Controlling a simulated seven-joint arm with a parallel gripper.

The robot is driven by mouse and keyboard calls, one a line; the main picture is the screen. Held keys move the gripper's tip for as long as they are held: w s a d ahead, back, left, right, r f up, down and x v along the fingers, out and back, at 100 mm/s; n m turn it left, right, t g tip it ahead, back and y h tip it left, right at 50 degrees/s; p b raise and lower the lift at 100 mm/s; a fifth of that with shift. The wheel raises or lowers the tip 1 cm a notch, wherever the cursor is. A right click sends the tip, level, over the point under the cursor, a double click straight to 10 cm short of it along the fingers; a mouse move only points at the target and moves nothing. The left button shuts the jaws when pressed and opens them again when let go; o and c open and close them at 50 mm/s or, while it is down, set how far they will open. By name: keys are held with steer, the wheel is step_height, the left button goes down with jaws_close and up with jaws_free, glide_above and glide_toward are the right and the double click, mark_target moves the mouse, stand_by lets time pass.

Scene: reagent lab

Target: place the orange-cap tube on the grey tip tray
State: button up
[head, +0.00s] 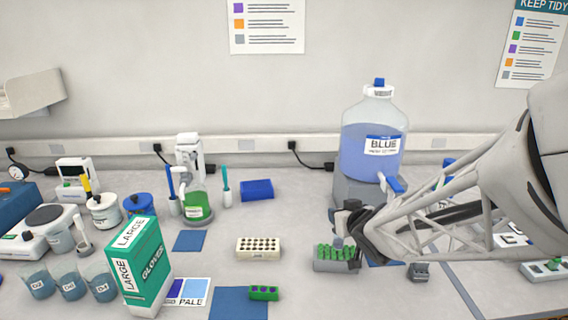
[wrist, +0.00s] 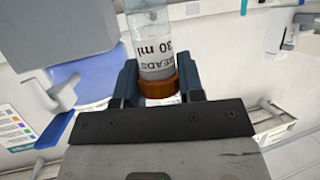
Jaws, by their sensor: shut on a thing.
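In the wrist view, my gripper (wrist: 158,80) is shut on the orange-cap tube. The orange cap (wrist: 160,88) sits between the two dark fingers, and the clear body with a "BEADS 30 ml" label (wrist: 161,50) extends away from the gripper.
A white rack with dark holes (head: 258,255) stands left of the tray, and a small green rack (head: 264,293) in front. A large blue-liquid bottle (head: 372,140) stands behind. A green glove box (head: 140,265) and several beakers are at the left. Bench between the racks is clear.

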steer(key=shift+f, duration=1.15)
steer(key=shift+f, duration=0.1)
steer(key=o, duration=0.9)
steer(key=shift+v, duration=0.9)
steer(key=v, duration=1)
steer(key=shift+s, duration=0.1)
